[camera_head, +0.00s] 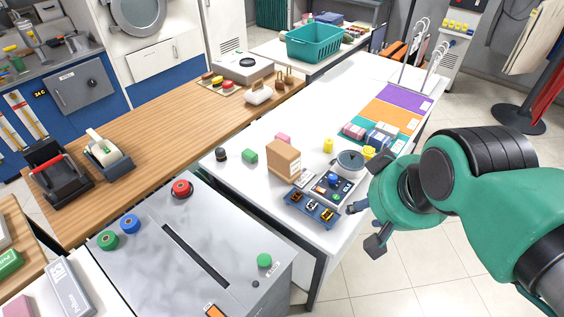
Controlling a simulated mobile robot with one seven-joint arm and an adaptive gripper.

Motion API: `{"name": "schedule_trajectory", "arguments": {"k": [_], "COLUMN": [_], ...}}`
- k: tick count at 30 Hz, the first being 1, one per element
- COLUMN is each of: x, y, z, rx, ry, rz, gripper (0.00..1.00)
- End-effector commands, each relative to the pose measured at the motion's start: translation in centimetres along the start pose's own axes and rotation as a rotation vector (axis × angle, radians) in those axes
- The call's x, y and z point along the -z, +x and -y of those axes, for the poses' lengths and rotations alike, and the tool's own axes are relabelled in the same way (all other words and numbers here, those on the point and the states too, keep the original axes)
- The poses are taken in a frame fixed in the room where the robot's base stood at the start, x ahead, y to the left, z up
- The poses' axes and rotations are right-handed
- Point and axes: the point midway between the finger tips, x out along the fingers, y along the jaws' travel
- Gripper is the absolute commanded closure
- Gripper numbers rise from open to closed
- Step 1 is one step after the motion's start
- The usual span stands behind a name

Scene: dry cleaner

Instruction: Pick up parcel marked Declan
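A brown box-like parcel (284,160) stands upright on the white table (232,150), with a small pale label at its right side. The label is too small to read, so I cannot tell whether it says Declan. Small wrapped packs in pink (353,131) and pale blue (380,136) lie farther back on the table; no name is readable on them either. My gripper (366,226) hangs beyond the table's right edge, to the right of and nearer than the brown parcel. Its dark fingers are spread apart with nothing visible between them.
A blue tray (311,209) with small items, a control panel (332,187) and a round grey dish (350,160) lie between my gripper and the brown parcel. A grey machine (190,250) fills the front.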

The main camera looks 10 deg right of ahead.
Motion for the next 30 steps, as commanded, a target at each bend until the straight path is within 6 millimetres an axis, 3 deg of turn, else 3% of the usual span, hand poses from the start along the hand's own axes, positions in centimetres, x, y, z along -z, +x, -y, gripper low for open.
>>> {"name": "schedule_trajectory", "arguments": {"k": [4,12,13,24,30], "x": [0.0,0.0,0.0,0.2,2.0], "y": [0.0,0.0,0.0,0.0,-0.1], "z": [0.0,0.0,0.0,0.0,0.1], "rx": [0.000,0.000,0.000,0.000,0.002], "ry": [0.000,0.000,0.000,-0.002,-0.022], "rz": [0.000,0.000,0.000,0.001,0.018], "gripper": [0.58,0.04,0.01,0.01,0.01]}}
